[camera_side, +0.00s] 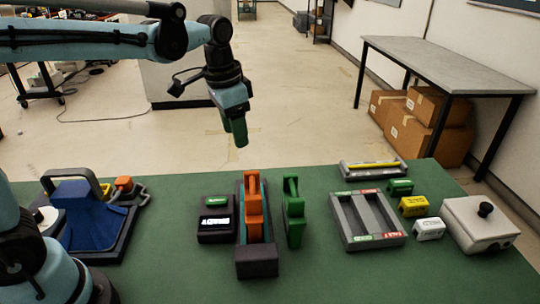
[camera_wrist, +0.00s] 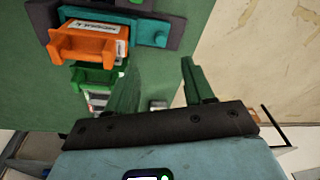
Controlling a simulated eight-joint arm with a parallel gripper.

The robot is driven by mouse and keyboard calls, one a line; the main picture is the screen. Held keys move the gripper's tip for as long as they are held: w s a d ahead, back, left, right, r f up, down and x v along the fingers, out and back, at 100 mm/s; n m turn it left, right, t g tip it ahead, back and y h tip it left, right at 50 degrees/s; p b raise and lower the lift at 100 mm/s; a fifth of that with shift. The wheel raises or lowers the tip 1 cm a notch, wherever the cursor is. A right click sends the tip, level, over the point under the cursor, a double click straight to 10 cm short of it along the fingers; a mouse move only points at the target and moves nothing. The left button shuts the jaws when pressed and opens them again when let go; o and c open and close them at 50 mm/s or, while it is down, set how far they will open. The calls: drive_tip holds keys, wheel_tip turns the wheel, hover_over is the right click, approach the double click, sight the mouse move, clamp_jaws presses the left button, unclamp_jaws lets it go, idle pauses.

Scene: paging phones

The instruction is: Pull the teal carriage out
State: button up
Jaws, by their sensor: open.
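The teal carriage (camera_side: 242,226) sits in a long dark rail (camera_side: 257,268) at the middle of the green table, mostly hidden under an orange cradle (camera_side: 253,210). In the wrist view, the teal carriage (camera_wrist: 148,28) shows beside the orange cradle (camera_wrist: 84,42), with a round knob at its end. My gripper (camera_side: 237,136) hangs in the air above and behind the rail, pointing down, clear of everything. Its two green fingers (camera_wrist: 157,75) are apart with nothing between them.
A green upright holder (camera_side: 293,212) stands just right of the rail. A dark box with a lit display (camera_side: 216,226) is close on the left. Farther right are a grey tray (camera_side: 345,225), small coloured blocks and a white box (camera_side: 478,226). A blue stand (camera_side: 85,218) is left.

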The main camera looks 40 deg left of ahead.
drive_tip(key=shift+m+g, duration=0.7)
drive_tip(key=shift+g, duration=0.1)
drive_tip(key=w+f, duration=0.1)
drive_tip(key=f, duration=0.3)
drive_tip(key=w+f, duration=0.1)
drive_tip(key=f, duration=0.4)
drive_tip(key=w+f, duration=0.1)
drive_tip(key=f, duration=0.3)
drive_tip(key=shift+w+d+f, duration=0.3)
clamp_jaws()
